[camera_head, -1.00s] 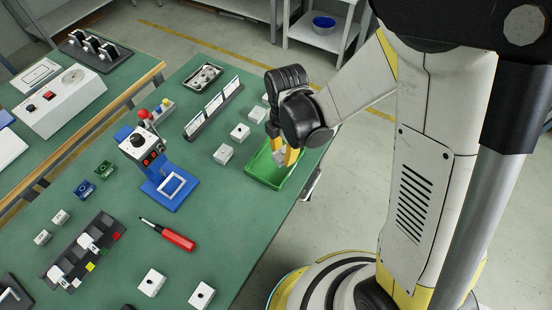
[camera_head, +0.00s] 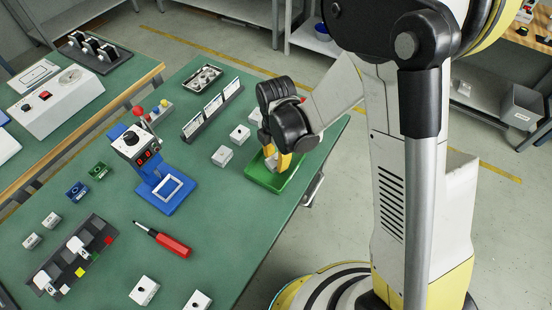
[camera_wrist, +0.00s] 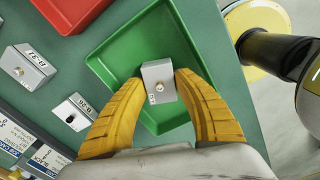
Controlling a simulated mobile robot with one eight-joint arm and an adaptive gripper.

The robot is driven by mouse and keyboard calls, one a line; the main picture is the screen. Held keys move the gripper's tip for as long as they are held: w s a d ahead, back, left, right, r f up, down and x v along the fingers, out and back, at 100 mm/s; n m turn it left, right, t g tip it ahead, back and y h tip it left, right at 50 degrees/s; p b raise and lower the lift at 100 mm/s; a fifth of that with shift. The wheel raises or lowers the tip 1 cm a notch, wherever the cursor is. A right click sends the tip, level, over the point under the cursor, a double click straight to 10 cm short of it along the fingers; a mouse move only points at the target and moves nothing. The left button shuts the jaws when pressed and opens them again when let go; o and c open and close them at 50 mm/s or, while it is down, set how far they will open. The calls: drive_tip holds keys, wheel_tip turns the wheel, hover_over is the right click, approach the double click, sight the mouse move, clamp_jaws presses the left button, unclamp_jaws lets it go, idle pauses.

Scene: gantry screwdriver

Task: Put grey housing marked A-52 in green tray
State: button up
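The grey housing (camera_wrist: 158,81) is a small light-grey block with a round knob on top. In the wrist view it is between my two yellow fingertips, over the floor of the green tray (camera_wrist: 110,65). Its side label is too small to read surely. My gripper (camera_wrist: 160,84) is closed against both sides of it. In the head view my gripper (camera_head: 277,163) reaches down inside the green tray (camera_head: 262,181), at the table's right edge. I cannot tell whether the housing touches the tray floor.
A red tray (camera_wrist: 68,8) and housings marked B-31 (camera_wrist: 28,66) and B-26 (camera_wrist: 74,112) are near the green tray.

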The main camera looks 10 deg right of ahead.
sight(276, 159)
drive_tip(key=shift+o, duration=1.1)
wheel_tip(276, 159, up, 13)
drive_tip(key=p, duration=0.6)
drive_tip(key=s+d+r+m+t, duration=0.3)
drive_tip(key=s+d+r+m, duration=0.2)
drive_tip(key=r+m, duration=0.3)
drive_tip(key=s+d+r+m+t, duration=0.4)
drive_tip(key=d+r+m, duration=0.3)
drive_tip(key=m, duration=0.9)
drive_tip(key=shift+s+d+r+b, duration=0.35)
drive_tip(key=shift+s+d, duration=0.4)
drive_tip(key=shift+s, duration=0.15)
